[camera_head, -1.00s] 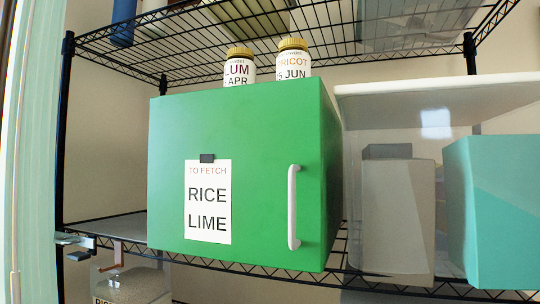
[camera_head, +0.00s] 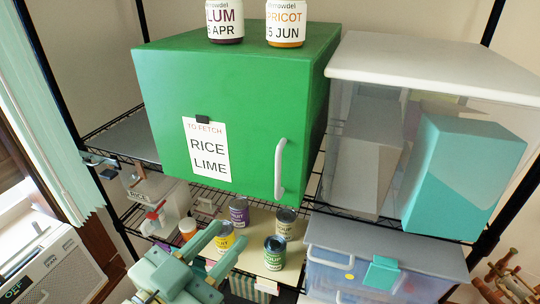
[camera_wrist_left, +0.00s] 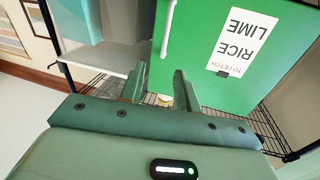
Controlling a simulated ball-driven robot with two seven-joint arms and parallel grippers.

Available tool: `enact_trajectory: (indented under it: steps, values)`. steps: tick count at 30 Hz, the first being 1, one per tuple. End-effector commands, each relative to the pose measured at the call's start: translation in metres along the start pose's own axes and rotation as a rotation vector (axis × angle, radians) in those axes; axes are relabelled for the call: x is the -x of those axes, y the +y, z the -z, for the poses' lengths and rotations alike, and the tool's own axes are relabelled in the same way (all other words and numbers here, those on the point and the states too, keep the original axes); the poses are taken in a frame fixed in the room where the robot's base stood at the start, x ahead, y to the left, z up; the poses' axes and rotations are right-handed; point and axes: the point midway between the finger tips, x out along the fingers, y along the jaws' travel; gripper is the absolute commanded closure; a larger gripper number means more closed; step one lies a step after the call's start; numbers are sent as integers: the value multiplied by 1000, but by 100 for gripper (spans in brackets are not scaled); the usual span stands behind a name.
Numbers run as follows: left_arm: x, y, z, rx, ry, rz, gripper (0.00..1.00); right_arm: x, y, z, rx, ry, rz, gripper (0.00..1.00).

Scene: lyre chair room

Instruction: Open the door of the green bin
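The green bin (camera_head: 240,105) stands on a wire shelf. Its front door is shut, with a white vertical handle (camera_head: 280,168) at the door's right side. A note reading RICE LIME (camera_head: 207,150) is stuck on the door. My left gripper (camera_head: 230,236) is below and in front of the bin, left of and lower than the handle, touching nothing I can make out. In the left wrist view, the picture is upside down; the gripper (camera_wrist_left: 160,76) has its two fingers apart and empty, with the green door (camera_wrist_left: 205,45) and handle (camera_wrist_left: 168,28) beyond them. My right gripper is out of view.
Two jars, PLUM (camera_head: 225,20) and APRICOT (camera_head: 286,24), stand on top of the bin. A clear bin with a white lid (camera_head: 430,66) stands close on its right. Several cans, one green (camera_head: 275,255), stand on the shelf below. A lidded clear box (camera_head: 345,270) is lower right.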

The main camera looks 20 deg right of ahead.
Motion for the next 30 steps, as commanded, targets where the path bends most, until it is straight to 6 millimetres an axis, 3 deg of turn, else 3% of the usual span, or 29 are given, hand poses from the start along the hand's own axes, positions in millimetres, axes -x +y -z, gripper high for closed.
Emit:
enact_trajectory:
  steps: [5, 10, 21, 30]
  values:
    - [-6, -7, -9, 80, -20, 30, 67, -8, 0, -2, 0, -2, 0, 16]
    - [-28, -6, -12, 77, -15, 28, 67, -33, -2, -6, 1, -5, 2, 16]
    - [-122, -10, -7, 75, -22, 30, 67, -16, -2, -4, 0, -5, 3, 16]
    - [-161, -11, -9, 76, -21, 30, 67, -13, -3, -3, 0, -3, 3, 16]
